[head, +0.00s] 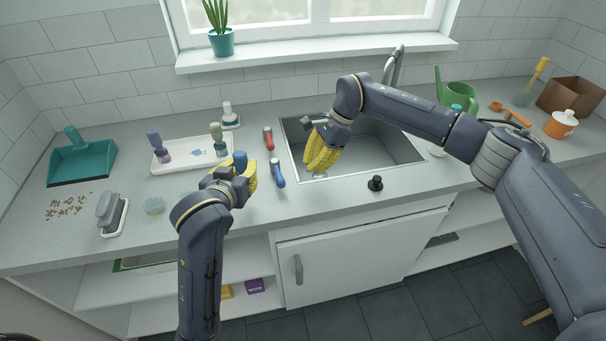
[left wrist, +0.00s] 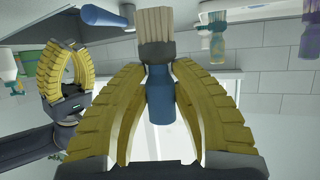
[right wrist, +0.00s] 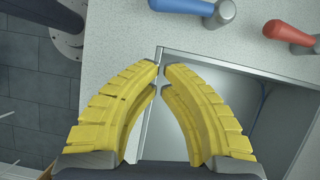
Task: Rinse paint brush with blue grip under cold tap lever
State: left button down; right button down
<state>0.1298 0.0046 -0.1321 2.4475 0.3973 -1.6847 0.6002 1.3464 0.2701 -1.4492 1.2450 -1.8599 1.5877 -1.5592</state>
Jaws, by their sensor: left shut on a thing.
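The paint brush with blue grip (head: 240,160) is held in my left gripper (head: 245,178), above the counter left of the sink. In the left wrist view the blue grip (left wrist: 161,100) sits between the yellow fingers, with pale bristles beyond the fingertips. The blue cold tap lever (head: 277,174) is on the counter, just right of my left gripper; it also shows in the right wrist view (right wrist: 185,5). My right gripper (head: 318,168) is over the left part of the sink (head: 395,150). In the right wrist view its fingertips (right wrist: 160,68) nearly meet, with nothing between them.
A red lever (head: 268,138) stands behind the blue one. The spout (head: 393,65) rises behind the sink. A white tray (head: 180,165) holds purple and green brushes. A black plug (head: 375,183) sits at the sink's front edge. A green watering can (head: 457,92) is at right.

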aim_at(290, 185)
jog(key=d+v, duration=0.1)
jog(key=v, duration=0.4)
jog(key=shift+m, duration=0.3)
jog(key=x, duration=0.9)
jog(key=shift+a+f, duration=0.2)
jog(key=shift+a, duration=0.1)
jog(key=a, duration=0.2)
jog(key=shift+s+a+r, duration=0.15)
jog(key=shift+s+a, duration=0.15)
jog(key=shift+s, duration=0.1)
jog(key=shift+s+a+r, duration=0.1)
jog(key=shift+s+a, duration=0.15)
jog(key=shift+a, duration=0.3)
